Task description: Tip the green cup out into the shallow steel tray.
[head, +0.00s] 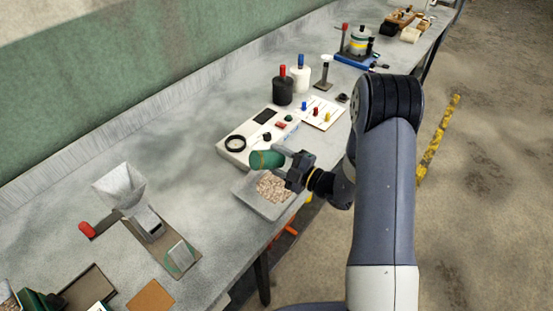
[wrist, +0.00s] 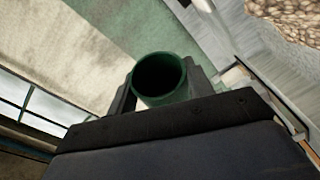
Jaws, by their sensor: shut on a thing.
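My gripper (head: 288,160) is shut on the green cup (head: 264,160) and holds it above the shallow steel tray (head: 284,211). In the head view the cup lies on its side, clearly tilted. In the wrist view the cup's round opening (wrist: 160,76) shows between the two fingers, and its inside looks dark and empty. Pale brown grain (head: 273,187) lies in the tray. Some of the grain also shows at the top right of the wrist view (wrist: 290,18).
A white device with a black ring (head: 236,143) stands right behind the tray. Black and white pots (head: 283,90) stand farther back. The bench between mill and tray is clear.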

